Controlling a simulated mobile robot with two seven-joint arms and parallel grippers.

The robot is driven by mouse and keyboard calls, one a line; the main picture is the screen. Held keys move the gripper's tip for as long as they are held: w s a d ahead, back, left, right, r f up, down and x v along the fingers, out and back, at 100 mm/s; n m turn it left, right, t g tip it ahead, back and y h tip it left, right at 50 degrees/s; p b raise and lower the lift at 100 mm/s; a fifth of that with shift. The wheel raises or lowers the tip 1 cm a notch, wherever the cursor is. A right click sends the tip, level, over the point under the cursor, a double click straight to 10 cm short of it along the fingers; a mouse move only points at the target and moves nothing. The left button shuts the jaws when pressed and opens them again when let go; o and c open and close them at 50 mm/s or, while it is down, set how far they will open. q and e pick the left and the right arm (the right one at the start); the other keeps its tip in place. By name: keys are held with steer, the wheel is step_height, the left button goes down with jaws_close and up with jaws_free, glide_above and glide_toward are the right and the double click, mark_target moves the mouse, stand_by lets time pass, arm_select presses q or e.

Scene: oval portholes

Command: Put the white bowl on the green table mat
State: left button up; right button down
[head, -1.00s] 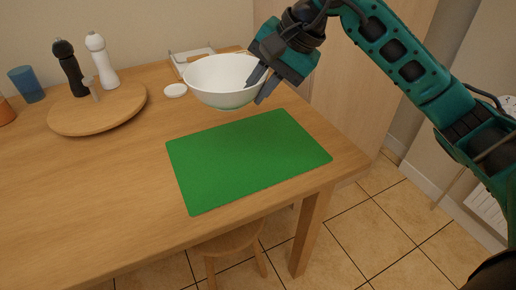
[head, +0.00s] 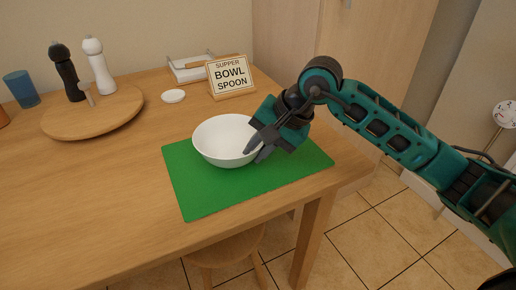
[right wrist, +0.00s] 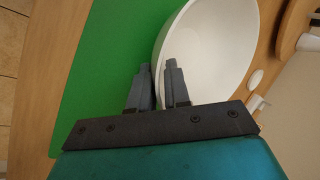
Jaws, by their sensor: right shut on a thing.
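The white bowl (head: 225,141) is upright over the upper left part of the green table mat (head: 205,192) in the head view. It looks to be on the mat or just above it; I cannot tell if it touches. My right gripper (head: 256,150) is shut on the bowl's right rim. In the right wrist view, the two fingers (right wrist: 160,84) are at the rim of the bowl (right wrist: 210,50), with the mat (right wrist: 105,70) to the left. My left gripper is not in view.
A sign reading "SUPPER BOWL SPOON" (head: 231,77) stands behind the mat, near a small white disc (head: 173,97). A round wooden board (head: 92,117) with two mills is at the left, beside a blue cup (head: 22,89). The table front left is clear.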

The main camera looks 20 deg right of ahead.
steer(key=shift+r, duration=0.1)
steer(key=c, duration=1.1)
jaws_free()
steer(key=shift+f, duration=0.2)
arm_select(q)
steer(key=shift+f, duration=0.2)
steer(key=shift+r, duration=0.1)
arm_select(e)
steer(key=shift+r, duration=0.25)
arm_select(q)
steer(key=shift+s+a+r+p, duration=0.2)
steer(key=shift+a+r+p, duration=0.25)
steer(key=shift+p, duration=0.6)
arm_select(e)
steer(key=v, duration=1.1)
steer(key=shift+d+r, duration=0.2)
steer(key=shift+r, duration=0.15)
